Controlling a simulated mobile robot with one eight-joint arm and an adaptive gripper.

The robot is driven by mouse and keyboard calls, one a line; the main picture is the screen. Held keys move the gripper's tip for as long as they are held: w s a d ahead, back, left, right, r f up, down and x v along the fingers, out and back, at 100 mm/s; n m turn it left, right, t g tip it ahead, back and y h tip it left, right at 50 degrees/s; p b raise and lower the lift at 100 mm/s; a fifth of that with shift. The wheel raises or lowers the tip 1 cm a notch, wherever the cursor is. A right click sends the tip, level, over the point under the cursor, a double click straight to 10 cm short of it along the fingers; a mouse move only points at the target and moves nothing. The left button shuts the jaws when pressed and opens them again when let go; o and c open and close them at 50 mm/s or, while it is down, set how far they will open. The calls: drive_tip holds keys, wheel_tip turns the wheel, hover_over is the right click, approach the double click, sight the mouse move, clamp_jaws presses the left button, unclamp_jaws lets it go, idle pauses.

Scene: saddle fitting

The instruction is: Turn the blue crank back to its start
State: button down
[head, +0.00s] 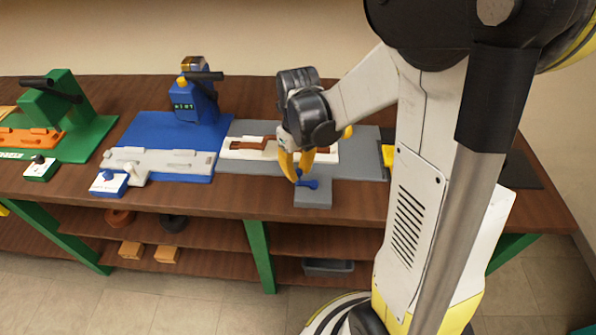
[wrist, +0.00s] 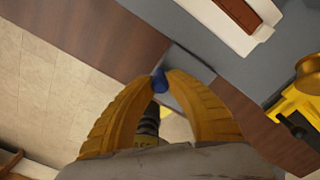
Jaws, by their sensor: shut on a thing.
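The blue crank (head: 311,184) sits on a small grey block at the front edge of the grey fixture, in the head view. My gripper (head: 297,177) reaches down over it with its yellow fingers. In the wrist view the blue crank handle (wrist: 159,81) lies between the two yellow fingertips. My gripper (wrist: 162,77) is shut on this handle. Most of the crank is hidden by the fingers in the wrist view.
A white fixture (head: 234,154) with a brown piece lies behind the crank on a grey plate (head: 366,146). A blue station (head: 170,131) and a green station (head: 92,132) stand to the left. A yellow part (head: 387,155) is to the right. The table's front edge is close by.

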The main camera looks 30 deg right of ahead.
sight(298, 170)
drive_tip(key=c, duration=1.3)
unclamp_jaws()
drive_tip(key=shift+o, duration=0.2)
wheel_tip(298, 170, up, 12)
